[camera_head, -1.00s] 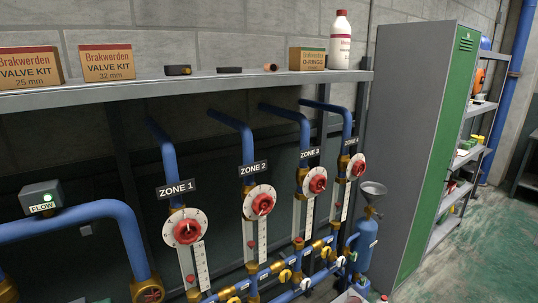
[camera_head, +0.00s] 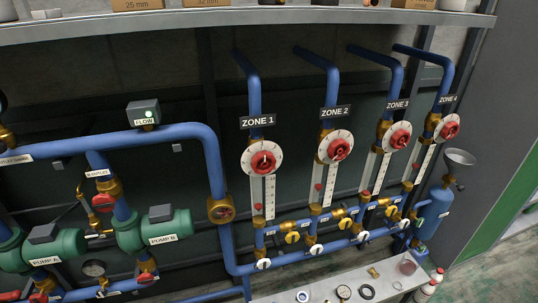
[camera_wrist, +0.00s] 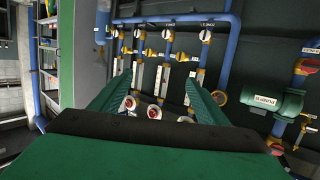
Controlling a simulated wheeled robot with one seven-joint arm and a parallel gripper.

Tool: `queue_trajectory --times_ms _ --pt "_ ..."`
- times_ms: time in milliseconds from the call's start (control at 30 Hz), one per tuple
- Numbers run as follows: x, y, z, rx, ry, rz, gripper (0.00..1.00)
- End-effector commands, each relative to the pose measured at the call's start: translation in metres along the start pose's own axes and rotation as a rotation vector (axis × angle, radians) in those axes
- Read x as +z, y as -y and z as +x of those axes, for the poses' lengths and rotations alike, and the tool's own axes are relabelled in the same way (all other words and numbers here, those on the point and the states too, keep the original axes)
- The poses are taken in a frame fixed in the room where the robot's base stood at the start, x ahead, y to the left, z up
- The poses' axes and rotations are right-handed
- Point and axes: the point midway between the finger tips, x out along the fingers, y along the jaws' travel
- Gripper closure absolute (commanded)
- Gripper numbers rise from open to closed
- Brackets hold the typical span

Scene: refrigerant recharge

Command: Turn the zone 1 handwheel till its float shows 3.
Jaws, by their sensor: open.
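The zone 1 handwheel (camera_head: 263,161) is red on a round white dial, under the ZONE 1 label (camera_head: 258,121). Below it hangs a white scale strip (camera_head: 269,193); a small red float (camera_head: 258,206) shows near its lower end. Its numbers are too small to read. My gripper (camera_wrist: 158,98) is open and empty in the wrist view, its two green fingers wide apart. That view shows the panel upside down; several red handwheels, including one at the middle (camera_wrist: 154,112), appear beyond the fingers. I cannot tell which is zone 1. My gripper is not in the head view.
Similar handwheels for zone 2 (camera_head: 340,148), zone 3 (camera_head: 400,138) and zone 4 stand to the right. A blue pipe with a brass valve (camera_head: 221,208) runs left of zone 1. Green pump B (camera_head: 160,232) is lower left. A shelf (camera_head: 270,15) overhangs; a table with small parts lies below.

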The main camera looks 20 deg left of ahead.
Motion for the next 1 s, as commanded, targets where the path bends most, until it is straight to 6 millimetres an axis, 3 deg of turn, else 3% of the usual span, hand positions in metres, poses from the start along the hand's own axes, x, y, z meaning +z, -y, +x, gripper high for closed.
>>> queue_trajectory --times_ms 300,433,767,1000 --pt "0.0 0.0 0.001 0.0 -0.001 0.001 0.31" --pt "-0.003 0.001 0.015 0.004 -0.01 0.018 0.31" --pt "-0.028 0.012 0.103 -0.007 -0.055 0.134 0.31" --pt "-0.066 0.027 0.167 -0.059 -0.087 0.201 0.31"
